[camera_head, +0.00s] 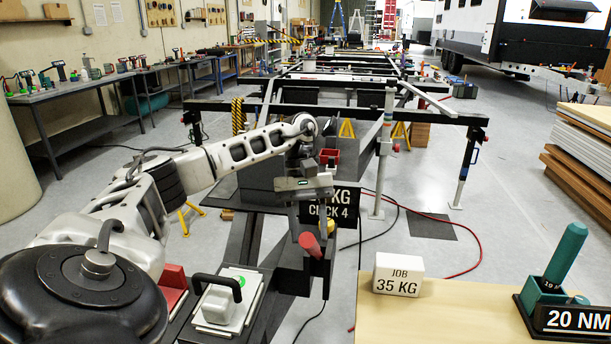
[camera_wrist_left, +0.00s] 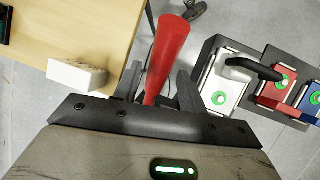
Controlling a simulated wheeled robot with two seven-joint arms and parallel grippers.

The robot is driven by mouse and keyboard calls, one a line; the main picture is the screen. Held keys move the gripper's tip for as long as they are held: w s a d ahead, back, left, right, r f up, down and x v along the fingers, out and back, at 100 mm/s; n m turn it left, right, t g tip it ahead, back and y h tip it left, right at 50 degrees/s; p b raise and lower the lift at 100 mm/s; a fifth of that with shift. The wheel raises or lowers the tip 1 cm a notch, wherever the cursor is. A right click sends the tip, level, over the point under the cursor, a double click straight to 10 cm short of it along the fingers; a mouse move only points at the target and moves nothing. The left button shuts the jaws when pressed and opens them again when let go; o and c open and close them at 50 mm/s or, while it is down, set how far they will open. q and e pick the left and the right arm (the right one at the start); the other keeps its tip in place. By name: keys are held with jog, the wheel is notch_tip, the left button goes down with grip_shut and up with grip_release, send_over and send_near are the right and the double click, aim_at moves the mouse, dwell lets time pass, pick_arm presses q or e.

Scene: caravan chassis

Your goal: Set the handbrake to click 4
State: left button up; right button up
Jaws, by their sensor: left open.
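The handbrake lever has a red grip (camera_head: 309,243) that points toward me in the head view, at the front of the dark chassis drawbar. In the left wrist view the red grip (camera_wrist_left: 165,45) passes between the two dark fingers. My left gripper (camera_head: 312,224) is open around the grip, with a gap on at least one side; I cannot tell whether a finger touches it. A black sign reading "KG" and "CLICK 4" (camera_head: 335,211) stands behind the gripper, which hides part of its text. The lever's base is hidden. My right gripper is not in view.
A wooden table (camera_head: 450,318) at the front right holds a white "JOB 35 KG" block (camera_head: 398,276) and a green tool in a holder marked "20 NM" (camera_head: 570,318). A white unit with a black handle (camera_head: 222,306) sits left of the lever. A red hose lies on the floor.

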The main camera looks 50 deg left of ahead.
pick_arm(q)
jog(key=p+v, duration=0.3)
jog(key=v, duration=1.2)
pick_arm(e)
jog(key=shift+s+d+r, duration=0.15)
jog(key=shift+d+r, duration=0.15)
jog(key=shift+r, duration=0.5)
